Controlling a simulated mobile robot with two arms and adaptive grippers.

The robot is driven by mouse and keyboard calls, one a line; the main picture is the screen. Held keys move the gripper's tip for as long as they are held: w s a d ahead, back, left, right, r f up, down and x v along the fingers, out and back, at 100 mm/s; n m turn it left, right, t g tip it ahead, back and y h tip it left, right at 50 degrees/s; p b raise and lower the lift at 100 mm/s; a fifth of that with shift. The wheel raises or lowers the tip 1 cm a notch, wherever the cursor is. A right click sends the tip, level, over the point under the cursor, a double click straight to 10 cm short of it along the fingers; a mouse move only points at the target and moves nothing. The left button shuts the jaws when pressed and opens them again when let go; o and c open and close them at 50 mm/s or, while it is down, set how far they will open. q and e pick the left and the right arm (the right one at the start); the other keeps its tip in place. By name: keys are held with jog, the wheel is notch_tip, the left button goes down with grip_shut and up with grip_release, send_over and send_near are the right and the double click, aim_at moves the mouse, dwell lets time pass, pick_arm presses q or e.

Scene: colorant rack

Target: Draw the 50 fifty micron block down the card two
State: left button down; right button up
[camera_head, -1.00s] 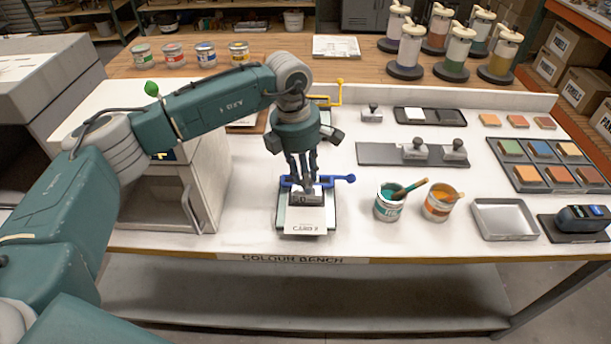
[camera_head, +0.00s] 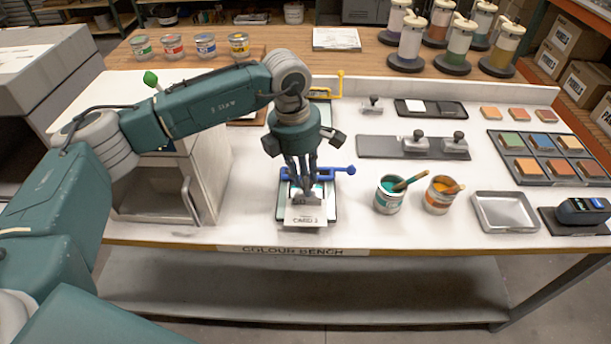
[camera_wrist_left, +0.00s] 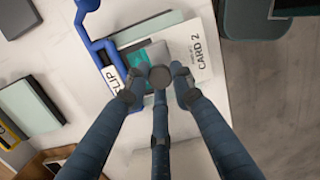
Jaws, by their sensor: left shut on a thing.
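Card 2 (camera_head: 303,222) lies on a small board (camera_head: 282,213) at the bench's front, under a blue clip (camera_head: 340,171) at its far end. My left gripper (camera_head: 307,192) points down over the card, shut on the grey 50 micron block (camera_head: 305,201). The block appears to rest on the card, and my fingers partly hide it. In the left wrist view, the card (camera_wrist_left: 203,45), the blue clip (camera_wrist_left: 92,30) and the fingertips (camera_wrist_left: 160,78) show. A teal paint patch (camera_wrist_left: 136,62) shows on the card, between the block and clip. My right gripper is out of view.
Two open paint tins, teal (camera_head: 389,198) and orange (camera_head: 439,197), stand right of the board. A metal tray (camera_head: 506,212) lies farther right. Two more blocks sit on a dark rack (camera_head: 385,147) behind. A grey cabinet (camera_head: 150,190) stands left.

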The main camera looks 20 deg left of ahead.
pick_arm(q)
jog(key=shift+s+f, duration=0.1)
jog(key=shift+s, duration=0.1)
jog(key=shift+s+d, duration=0.25)
jog(key=shift+s, duration=0.4)
jog(key=shift+s, duration=0.1)
jog(key=shift+s+d, duration=0.2)
jog(key=shift+s, duration=0.35)
jog(key=shift+s+b, duration=0.1)
jog(key=shift+b, duration=0.2)
jog(key=shift+s+d, duration=0.25)
jog(key=shift+s, duration=0.5)
jog(key=shift+s+b, duration=0.1)
jog(key=shift+b, duration=0.2)
